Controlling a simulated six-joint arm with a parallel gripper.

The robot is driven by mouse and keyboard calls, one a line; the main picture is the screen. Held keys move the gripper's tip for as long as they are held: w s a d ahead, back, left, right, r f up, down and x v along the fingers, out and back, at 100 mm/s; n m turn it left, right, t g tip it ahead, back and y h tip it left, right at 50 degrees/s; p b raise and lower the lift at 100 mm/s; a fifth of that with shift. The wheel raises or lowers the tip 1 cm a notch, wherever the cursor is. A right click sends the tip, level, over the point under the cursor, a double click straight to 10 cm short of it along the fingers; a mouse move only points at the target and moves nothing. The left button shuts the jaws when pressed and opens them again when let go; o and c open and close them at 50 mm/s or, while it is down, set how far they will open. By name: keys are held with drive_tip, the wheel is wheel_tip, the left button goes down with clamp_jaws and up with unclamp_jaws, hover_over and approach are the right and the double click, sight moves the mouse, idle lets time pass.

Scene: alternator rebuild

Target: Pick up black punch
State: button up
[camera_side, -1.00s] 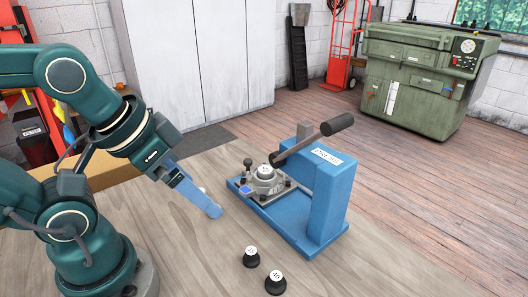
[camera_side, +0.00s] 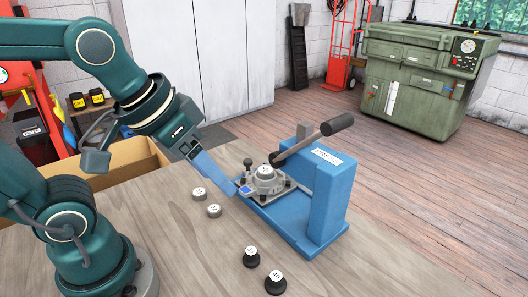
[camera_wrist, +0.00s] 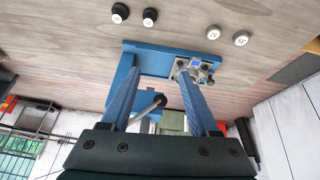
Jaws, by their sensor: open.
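Two black punches with white labelled tops stand on the wooden table. The farther black punch (camera_side: 251,257) and the nearer, larger black punch (camera_side: 276,284) are at the bottom of the side view. Both also show at the top of the wrist view, one at the left (camera_wrist: 120,12) and one beside it (camera_wrist: 150,17). My gripper (camera_side: 229,191) is above the table near the press's left corner, away from the black punches. In the wrist view its two blue fingers (camera_wrist: 158,75) are spread apart with nothing held between them.
A blue press (camera_side: 328,195) with a long lever (camera_side: 318,137) holds a metal part (camera_side: 265,178) on its fixture. Two light-topped grey punches (camera_side: 199,194) (camera_side: 213,211) stand left of it. A cardboard box (camera_side: 125,163) is behind my arm. Bare table surrounds the black punches.

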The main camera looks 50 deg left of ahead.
drive_tip(key=w+d+f+g, duration=0.3)
drive_tip(key=w+d, duration=0.2)
drive_tip(key=m+g, duration=0.2)
drive_tip(key=m, duration=0.1)
hover_over(276, 275)
drive_tip(key=f, duration=0.7)
drive_tip(key=shift+w+f, duration=0.25)
drive_tip(key=shift+f, duration=0.1)
drive_tip(key=shift+s+d+f+g, duration=0.1)
drive_tip(key=shift+s+f+g, duration=0.2)
drive_tip(key=shift+f, duration=2.5)
clamp_jaws()
